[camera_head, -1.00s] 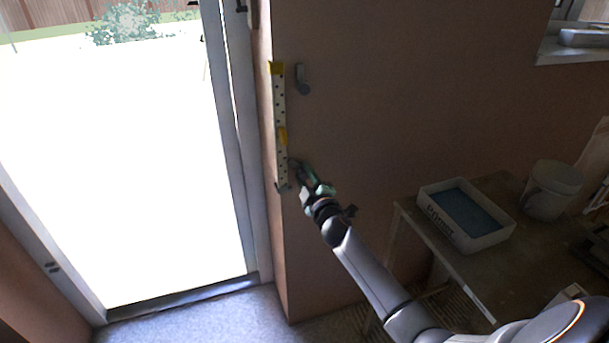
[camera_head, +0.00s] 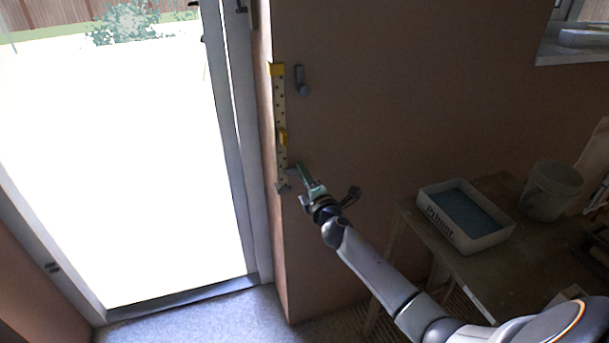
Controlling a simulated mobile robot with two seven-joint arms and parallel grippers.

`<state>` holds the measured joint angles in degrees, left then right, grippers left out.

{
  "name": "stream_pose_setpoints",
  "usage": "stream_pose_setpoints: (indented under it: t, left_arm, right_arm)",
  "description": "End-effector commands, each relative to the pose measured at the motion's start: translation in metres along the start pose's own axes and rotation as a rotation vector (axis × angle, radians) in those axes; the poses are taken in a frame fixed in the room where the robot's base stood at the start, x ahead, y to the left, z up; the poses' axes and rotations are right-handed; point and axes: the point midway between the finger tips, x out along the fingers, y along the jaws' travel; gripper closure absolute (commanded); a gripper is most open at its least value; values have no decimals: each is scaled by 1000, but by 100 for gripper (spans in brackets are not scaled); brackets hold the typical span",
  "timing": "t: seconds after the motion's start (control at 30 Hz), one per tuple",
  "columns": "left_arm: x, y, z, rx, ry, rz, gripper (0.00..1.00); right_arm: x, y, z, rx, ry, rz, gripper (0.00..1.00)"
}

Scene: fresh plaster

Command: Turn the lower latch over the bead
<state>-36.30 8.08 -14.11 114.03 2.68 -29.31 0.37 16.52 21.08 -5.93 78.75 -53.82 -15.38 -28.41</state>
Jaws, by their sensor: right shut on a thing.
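The bead (camera_head: 280,110) is a pale, perforated strip standing upright along the wall corner beside the doorway. It has a yellow piece at its top and another partway down. The upper latch (camera_head: 302,82) is a small grey bar on the wall, hanging down just right of the bead and apart from it. My right gripper (camera_head: 303,178) reaches up from the lower right to the bead's lower end and is shut on the lower latch. The latch is mostly hidden by the fingers, so I cannot tell whether it lies over the bead. My left gripper is out of view.
A table (camera_head: 412,221) at the right holds a white tray (camera_head: 431,208) with blue-grey contents and a bucket (camera_head: 548,192). The bright doorway is left of the corner. The wall between bead and table is bare apart from the upper latch.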

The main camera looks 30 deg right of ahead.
Motion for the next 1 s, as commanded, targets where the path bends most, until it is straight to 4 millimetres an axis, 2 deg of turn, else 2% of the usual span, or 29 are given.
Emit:
stream_pose_setpoints:
  t: [0.6, 0.63, 0.87, 1.0]
  left_arm:
    - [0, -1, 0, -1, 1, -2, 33]
    - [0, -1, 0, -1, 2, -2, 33]
    - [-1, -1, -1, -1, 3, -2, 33]
    - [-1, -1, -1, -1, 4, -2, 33]
  right_arm:
    - [0, -1, 0, -44, -1, -2, 100]
    - [0, -1, 0, -44, 0, -2, 64]
    - [0, -1, 0, -41, 0, -1, 38]
    - [0, 0, 0, -40, 0, -1, 36]
